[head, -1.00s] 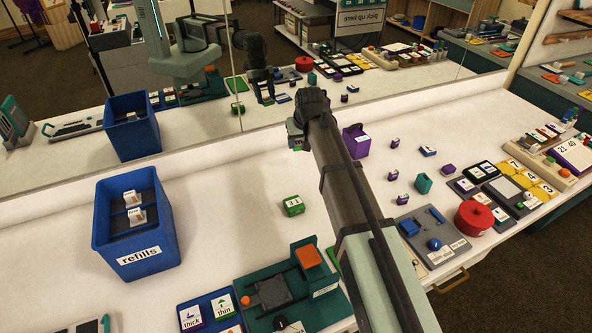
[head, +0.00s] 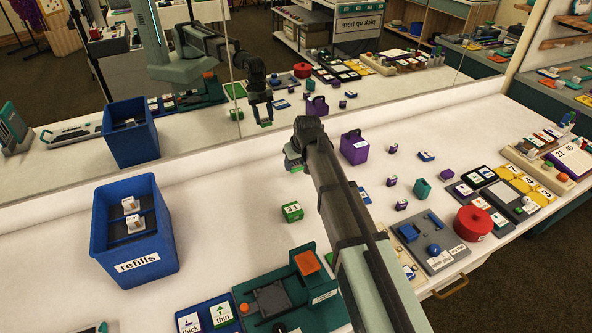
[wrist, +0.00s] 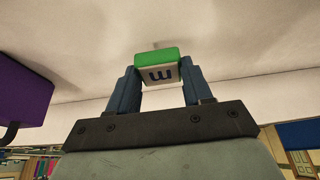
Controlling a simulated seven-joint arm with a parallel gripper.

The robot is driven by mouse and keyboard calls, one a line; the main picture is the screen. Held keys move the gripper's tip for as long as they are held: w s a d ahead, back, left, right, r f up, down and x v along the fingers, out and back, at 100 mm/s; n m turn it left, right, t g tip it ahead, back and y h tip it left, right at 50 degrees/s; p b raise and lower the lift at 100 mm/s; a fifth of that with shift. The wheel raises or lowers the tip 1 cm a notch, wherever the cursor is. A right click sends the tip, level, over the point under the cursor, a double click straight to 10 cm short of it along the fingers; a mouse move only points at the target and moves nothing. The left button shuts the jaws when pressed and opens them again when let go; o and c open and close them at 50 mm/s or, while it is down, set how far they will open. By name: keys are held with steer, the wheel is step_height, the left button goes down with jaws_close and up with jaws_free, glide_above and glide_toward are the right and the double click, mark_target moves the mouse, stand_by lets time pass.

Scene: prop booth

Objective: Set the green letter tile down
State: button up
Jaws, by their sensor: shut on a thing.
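My gripper (head: 295,167) is over the white counter, left of the purple box, and shut on a green letter tile. In the wrist view the tile (wrist: 158,57) sits between the two blue fingertips (wrist: 157,82), green side up in the picture, with a dark letter on its white face. In the head view only a sliver of green shows under the gripper. I cannot tell whether the tile touches the counter. Another green block (head: 292,211) with dark marks on white lies on the counter, nearer the camera.
A purple box (head: 354,150) with a handle stands right of my gripper. Small purple blocks and a red pot (head: 473,222) are rightward. A mirror runs behind; bare counter lies left of my gripper.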

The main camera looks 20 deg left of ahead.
mark_target(297, 167)
steer(key=shift+f, duration=1.7)
steer(key=shift+f, duration=0.1)
steer(key=o, duration=1)
steer(key=v, duration=1.2)
